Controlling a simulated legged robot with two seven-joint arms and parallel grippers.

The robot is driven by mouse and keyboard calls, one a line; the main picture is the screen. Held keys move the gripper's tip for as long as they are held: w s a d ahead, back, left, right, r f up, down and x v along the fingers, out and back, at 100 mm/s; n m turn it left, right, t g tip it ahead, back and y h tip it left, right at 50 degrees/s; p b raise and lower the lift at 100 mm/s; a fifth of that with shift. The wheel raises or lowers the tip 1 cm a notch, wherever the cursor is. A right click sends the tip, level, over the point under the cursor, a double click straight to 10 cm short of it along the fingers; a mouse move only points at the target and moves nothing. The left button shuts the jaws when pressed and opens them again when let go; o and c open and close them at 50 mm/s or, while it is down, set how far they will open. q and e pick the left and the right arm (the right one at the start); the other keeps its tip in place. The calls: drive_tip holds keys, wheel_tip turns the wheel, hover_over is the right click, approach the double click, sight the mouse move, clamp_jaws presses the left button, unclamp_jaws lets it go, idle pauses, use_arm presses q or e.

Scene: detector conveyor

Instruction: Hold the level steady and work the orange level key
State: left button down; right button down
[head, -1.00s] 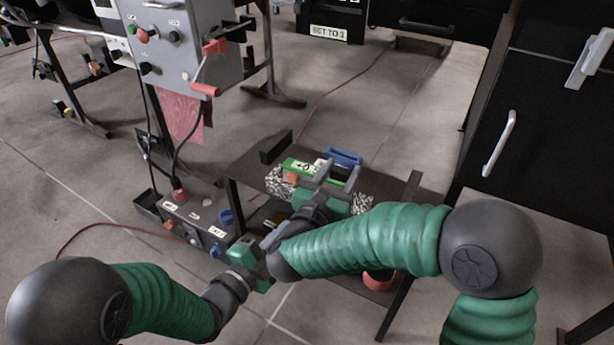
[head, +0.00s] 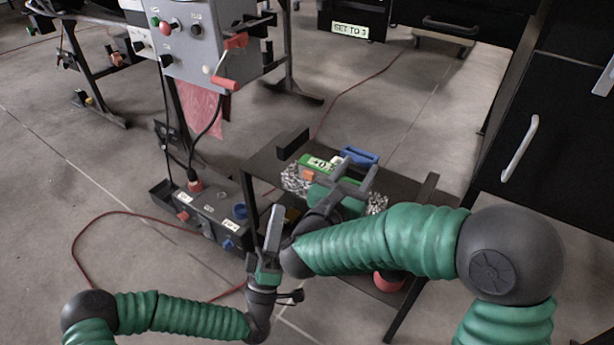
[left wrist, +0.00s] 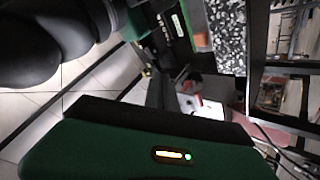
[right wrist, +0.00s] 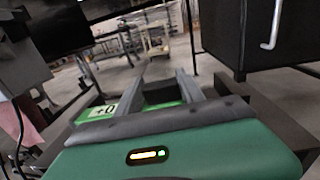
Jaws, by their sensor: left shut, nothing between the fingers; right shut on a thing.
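The green level (head: 318,164) with a "+0" label lies on a speckled block (head: 295,180) on the low dark table. The orange level key (head: 308,175) sits at its near left side. My right gripper (head: 354,170) is shut on the level's right part; the label (right wrist: 108,112) and green body show by its fingers in the right wrist view. My left gripper (head: 276,212) is shut and empty, fingers upward, left of and nearer than the key, apart from it. The left wrist view shows the orange key (left wrist: 201,40) beside the speckled block (left wrist: 228,35).
A blue object (head: 360,156) lies just behind the level. A dark control box (head: 212,210) with knobs and a cable stands on the floor left of the table (head: 262,165). A grey panel with a red-handled crank (head: 226,82) stands behind. A black cabinet (head: 540,130) is at right.

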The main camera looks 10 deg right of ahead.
sight(303, 187)
drive_tip(key=shift+f, duration=0.2)
use_arm(q)
drive_tip(key=shift+w+d, duration=0.9)
drive_tip(key=shift+w, duration=0.3)
drive_tip(key=shift+w+d, duration=0.9)
drive_tip(key=shift+w, duration=0.25)
drive_tip(key=shift+w+d, duration=0.9)
drive_tip(key=shift+w, duration=0.3)
drive_tip(key=shift+w+d, duration=0.3)
drive_tip(key=shift+w+d, duration=0.25)
drive_tip(key=shift+w, duration=0.15)
drive_tip(key=shift+s+a, duration=0.1)
drive_tip(key=shift+s, duration=0.05)
drive_tip(key=shift+s+a, duration=0.4)
drive_tip(key=shift+s, duration=0.15)
